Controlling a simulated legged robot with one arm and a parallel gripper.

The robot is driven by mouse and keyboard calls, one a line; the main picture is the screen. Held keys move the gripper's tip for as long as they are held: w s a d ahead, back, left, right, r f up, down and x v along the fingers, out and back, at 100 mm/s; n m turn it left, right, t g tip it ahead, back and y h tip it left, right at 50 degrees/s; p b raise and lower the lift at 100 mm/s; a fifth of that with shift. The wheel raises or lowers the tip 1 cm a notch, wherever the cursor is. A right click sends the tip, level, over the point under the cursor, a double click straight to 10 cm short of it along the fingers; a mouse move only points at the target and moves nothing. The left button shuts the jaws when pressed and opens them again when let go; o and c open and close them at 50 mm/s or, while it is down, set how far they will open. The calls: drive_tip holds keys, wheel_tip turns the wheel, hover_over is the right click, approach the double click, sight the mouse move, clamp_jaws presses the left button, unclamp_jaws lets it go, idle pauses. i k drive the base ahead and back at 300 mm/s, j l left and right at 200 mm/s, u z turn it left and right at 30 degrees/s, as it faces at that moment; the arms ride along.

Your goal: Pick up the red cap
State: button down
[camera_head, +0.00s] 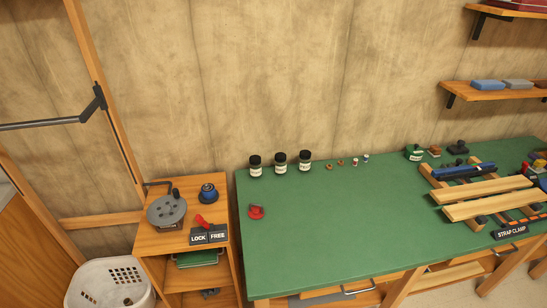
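A small red cap (256,211) lies on the green top of the workbench (330,225), near its left edge. It has a flat round base with a raised part on top. Nothing touches it. My gripper does not show in this view.
Several black-lidded jars (280,162) stand along the bench's back edge. A wooden cabinet (152,240) at left bears a grey disc, a dark blue knob, a red lever and a LOCK/FREE sign (208,236). Wooden strips (487,204) lie at right. A white basket (105,285) stands lower left.

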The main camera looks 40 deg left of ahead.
sight(255, 213)
drive_tip(key=u, duration=2.2)
